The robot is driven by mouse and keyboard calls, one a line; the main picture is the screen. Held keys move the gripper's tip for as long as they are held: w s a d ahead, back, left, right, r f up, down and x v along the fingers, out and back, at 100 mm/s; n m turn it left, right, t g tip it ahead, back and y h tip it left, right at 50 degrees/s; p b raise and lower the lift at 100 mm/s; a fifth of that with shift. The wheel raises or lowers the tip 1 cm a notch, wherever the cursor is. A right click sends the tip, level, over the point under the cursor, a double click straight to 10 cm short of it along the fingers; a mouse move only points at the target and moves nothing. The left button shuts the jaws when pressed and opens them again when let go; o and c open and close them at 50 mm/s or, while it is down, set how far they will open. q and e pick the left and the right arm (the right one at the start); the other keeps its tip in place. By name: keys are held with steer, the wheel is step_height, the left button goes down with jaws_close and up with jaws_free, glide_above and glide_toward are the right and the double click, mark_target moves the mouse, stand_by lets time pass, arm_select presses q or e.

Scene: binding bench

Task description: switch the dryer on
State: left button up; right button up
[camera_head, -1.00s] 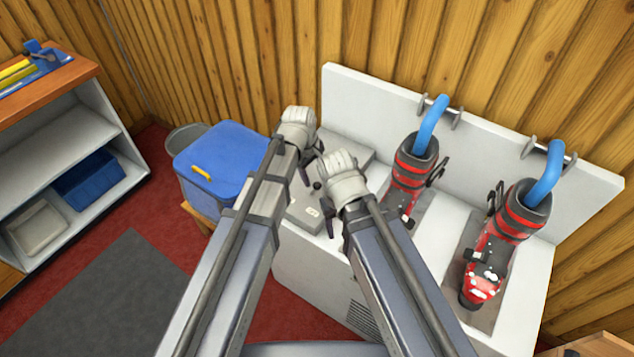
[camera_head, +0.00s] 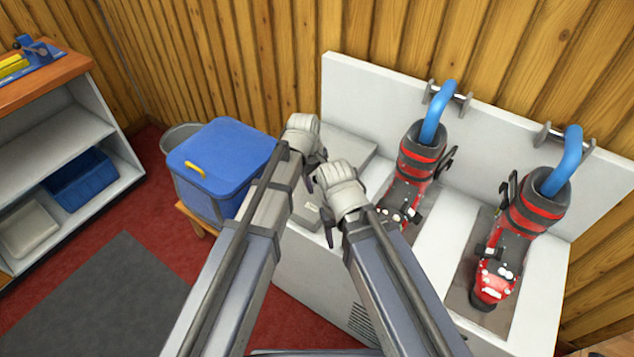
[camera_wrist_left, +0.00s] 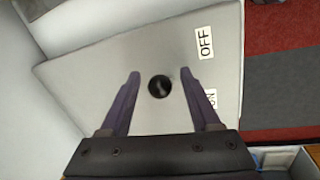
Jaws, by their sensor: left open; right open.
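The dryer (camera_head: 450,240) is a white bench unit with an upright back panel and two blue hoses, each going into a red and black boot. Its grey control box (camera_head: 305,214) is at the left end, partly behind my arms. In the left wrist view, a round black knob (camera_wrist_left: 158,87) sits on the grey panel (camera_wrist_left: 90,75), with an OFF label (camera_wrist_left: 204,43) and a mostly hidden ON label (camera_wrist_left: 211,98) to its right. My left gripper (camera_wrist_left: 158,78) is open, its fingers either side of the knob with gaps. My right gripper (camera_head: 322,208) is open and empty beside it. The knob's setting is unclear.
A blue-lidded box (camera_head: 222,150) stands left of the dryer on a wooden stool. A grey bin (camera_head: 180,138) is behind it. An open shelf (camera_head: 60,135) stands at the far left. Two boots (camera_head: 412,175) (camera_head: 515,235) fill the dryer's right side. My two arms are close together.

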arm_select(q)
jaws_close()
stand_by(0.4)
stand_by(0.9)
